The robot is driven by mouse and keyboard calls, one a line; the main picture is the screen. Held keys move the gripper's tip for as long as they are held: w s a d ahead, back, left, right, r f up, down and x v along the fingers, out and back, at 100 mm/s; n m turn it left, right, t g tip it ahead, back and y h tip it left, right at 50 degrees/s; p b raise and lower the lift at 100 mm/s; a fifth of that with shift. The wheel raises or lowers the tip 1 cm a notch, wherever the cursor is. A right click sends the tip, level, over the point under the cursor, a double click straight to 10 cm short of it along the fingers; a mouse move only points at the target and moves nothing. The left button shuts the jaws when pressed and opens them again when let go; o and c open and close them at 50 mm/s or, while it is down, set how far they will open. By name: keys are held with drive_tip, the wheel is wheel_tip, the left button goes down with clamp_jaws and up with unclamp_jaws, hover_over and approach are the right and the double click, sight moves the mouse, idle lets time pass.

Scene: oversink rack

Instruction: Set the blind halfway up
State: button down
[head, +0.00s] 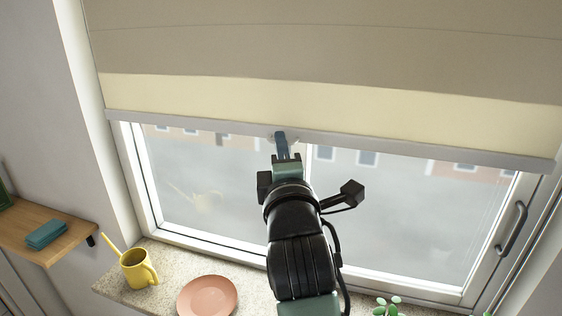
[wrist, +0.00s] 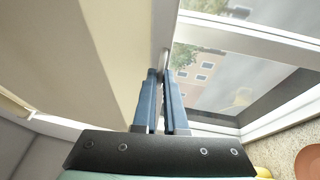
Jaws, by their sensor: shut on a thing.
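The blind (head: 320,50) is a beige roller blind with a cream band above its pale grey bottom bar (head: 430,150). It covers the upper part of the window, and the glass below the bar is bare. My gripper (head: 281,137) is at the middle of the bar, shut on a small pale pull tab (head: 268,134), which the fingers mostly hide. In the wrist view my blue fingers (wrist: 162,78) come together at the bar (wrist: 164,30), with the blind's fabric (wrist: 90,50) to the left.
A wooden shelf (head: 60,215) with a teal cloth (head: 46,234) is at the left. A window handle (head: 511,228) is at the right.

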drive_tip(key=shift+r, duration=0.5)
drive_tip(key=c, duration=1)
unclamp_jaws()
drive_tip(key=shift+f, duration=0.1)
drive_tip(key=shift+o, duration=0.2)
drive_tip(key=shift+s, duration=0.1)
drive_tip(key=s+d+f+b, duration=0.1)
drive_tip(key=s+b, duration=0.4)
drive_tip(key=s, duration=0.7)
drive_tip(key=shift+s+f, duration=0.3)
